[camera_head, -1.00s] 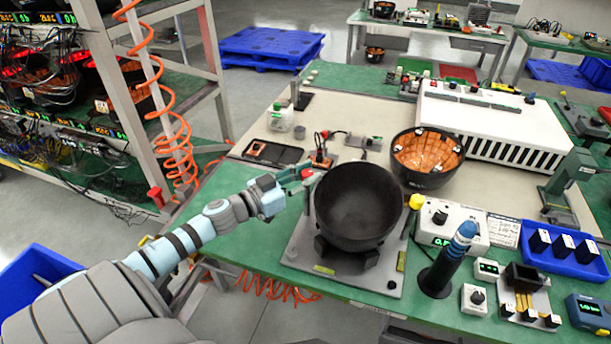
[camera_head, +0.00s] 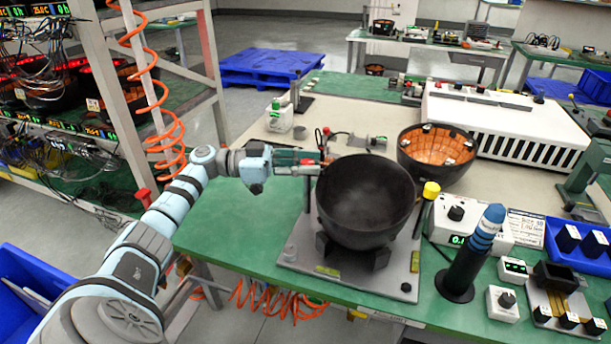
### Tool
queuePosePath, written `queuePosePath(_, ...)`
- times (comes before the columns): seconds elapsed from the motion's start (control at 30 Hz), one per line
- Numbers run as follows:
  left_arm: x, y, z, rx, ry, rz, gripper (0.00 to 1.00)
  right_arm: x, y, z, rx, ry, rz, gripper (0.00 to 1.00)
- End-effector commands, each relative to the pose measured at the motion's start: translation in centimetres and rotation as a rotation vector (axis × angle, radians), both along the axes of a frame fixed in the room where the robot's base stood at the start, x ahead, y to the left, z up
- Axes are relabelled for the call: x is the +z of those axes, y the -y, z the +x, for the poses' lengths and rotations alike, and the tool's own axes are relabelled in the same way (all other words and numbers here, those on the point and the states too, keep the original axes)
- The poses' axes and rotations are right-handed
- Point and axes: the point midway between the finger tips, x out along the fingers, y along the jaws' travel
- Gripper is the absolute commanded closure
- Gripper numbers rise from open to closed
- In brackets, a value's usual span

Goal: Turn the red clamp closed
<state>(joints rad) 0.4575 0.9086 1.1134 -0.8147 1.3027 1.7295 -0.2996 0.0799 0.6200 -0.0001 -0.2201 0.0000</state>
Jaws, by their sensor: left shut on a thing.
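A dark hemispherical bowl (camera_head: 365,205) sits in a fixture on a grey base plate (camera_head: 300,252) at the front of the bench. The red clamp (camera_head: 309,161) is at the bowl's left rim, on a post; only a little red shows and its angle is hard to tell. My left gripper (camera_head: 308,167) reaches in level from the left and is shut on the red clamp, its fingers hiding most of it. A yellow-topped clamp (camera_head: 431,189) stands at the bowl's right. My right gripper is not in view.
A second bowl with orange panels (camera_head: 438,150) stands behind the first. A dark cylinder with a blue top (camera_head: 472,255) and a white control box (camera_head: 462,222) are to the right. A rack with coiled orange hose (camera_head: 165,110) stands left.

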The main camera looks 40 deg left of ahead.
Motion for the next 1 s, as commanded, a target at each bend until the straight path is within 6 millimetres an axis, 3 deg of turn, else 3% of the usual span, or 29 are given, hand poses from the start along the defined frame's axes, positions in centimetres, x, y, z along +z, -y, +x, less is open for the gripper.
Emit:
queuePosePath(0.5, -0.06, 0.11, -0.01, -0.028, -0.002, 0.000, 1.00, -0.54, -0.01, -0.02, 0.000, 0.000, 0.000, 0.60)
queuePosePath(0.53, -0.06, 0.11, -0.01, -0.028, -0.002, 0.000, 0.75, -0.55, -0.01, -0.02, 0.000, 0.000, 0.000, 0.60)
queuePosePath(0.67, -0.05, 0.06, -0.03, -0.027, -0.001, 0.000, 0.56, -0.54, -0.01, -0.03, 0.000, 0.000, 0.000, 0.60)
queuePosePath(1.0, -0.06, -0.35, -0.27, -0.025, -0.003, 0.000, 0.56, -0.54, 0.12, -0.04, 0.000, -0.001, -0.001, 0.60)
